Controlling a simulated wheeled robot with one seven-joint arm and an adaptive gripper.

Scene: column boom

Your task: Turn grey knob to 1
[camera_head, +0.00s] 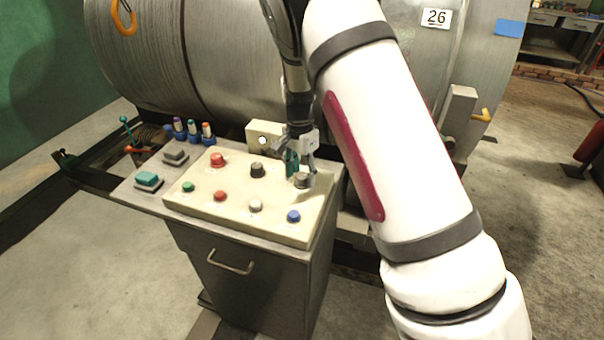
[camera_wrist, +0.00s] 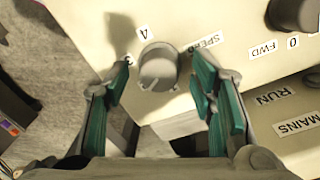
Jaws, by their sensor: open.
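The grey knob (camera_wrist: 157,67) sits on the cream control panel (camera_wrist: 232,22), beside labels reading "A" and "SPEED". In the head view the knob (camera_head: 301,181) is at the panel's right end, just under my gripper (camera_head: 299,166). In the wrist view my gripper (camera_wrist: 164,85) is open, with one teal-padded finger on each side of the knob. A gap shows on both sides, so the fingers look clear of it. No "1" mark can be read around the knob.
The panel also carries a black knob (camera_head: 257,170), a red mushroom button (camera_head: 217,159), a blue button (camera_head: 293,216) and several others. Behind stand a small cream box (camera_head: 265,138) and a large metal drum (camera_head: 225,65).

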